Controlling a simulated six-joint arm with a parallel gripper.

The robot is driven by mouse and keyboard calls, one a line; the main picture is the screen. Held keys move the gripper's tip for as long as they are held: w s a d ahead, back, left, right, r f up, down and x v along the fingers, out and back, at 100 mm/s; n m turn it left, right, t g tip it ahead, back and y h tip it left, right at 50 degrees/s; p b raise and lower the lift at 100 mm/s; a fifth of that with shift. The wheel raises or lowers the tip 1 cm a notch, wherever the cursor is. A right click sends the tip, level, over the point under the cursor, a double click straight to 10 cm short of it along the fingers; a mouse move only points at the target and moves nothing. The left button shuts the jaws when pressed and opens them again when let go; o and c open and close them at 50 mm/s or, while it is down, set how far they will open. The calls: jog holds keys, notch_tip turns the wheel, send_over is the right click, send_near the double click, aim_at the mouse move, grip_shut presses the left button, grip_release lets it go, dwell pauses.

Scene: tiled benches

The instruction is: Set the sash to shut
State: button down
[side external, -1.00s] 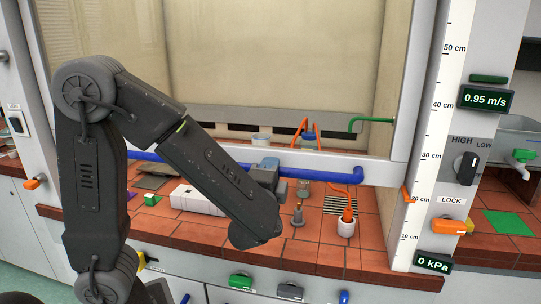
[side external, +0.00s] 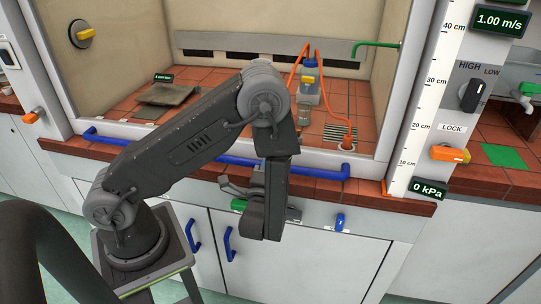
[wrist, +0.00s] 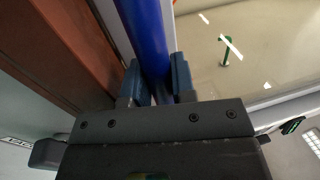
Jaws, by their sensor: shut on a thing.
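The glass sash (side external: 312,150) has a blue bar handle (side external: 318,173) along its lower rail, also seen in the wrist view (wrist: 143,25). The rail is low, close to the front edge of the tiled bench. I cannot tell whether a thin gap remains. The orange pointer (side external: 387,188) stands below the 10 cm mark on the white scale (side external: 420,115). In the wrist view my gripper (wrist: 158,78) is shut on the bar, one blue-grey finger on each side. In the side view my own arm mostly hides the gripper.
Behind the glass are a bottle with a blue top (side external: 310,75), orange tubing (side external: 327,95) and a grey mat (side external: 167,94). An orange LOCK lever (side external: 450,154) and HIGH/LOW knob (side external: 473,95) are at right. Green (side external: 238,205) and blue (side external: 340,221) handles sit below the bench edge.

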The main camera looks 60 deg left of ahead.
jog(key=shift+f, duration=0.35)
jog(key=c, duration=1)
grip_release()
jog(key=shift+o, duration=0.2)
jog(key=shift+r, duration=0.1)
send_near(276, 59)
jog(key=x, duration=0.4)
jog(key=shift+w+a, duration=0.2)
jog(key=f+v, duration=0.1)
jog(key=v, duration=1.3)
jog(key=s+a+r+m+h, duration=0.1)
jog(key=a+r+m+h, duration=0.2)
jog(key=h, duration=0.5)
jog(key=shift+s+a+r+m+t, duration=0.15)
jog(key=shift+s+r+m+t, duration=0.15)
jog(key=shift+r, duration=0.6)
jog(key=shift+w, duration=0.1)
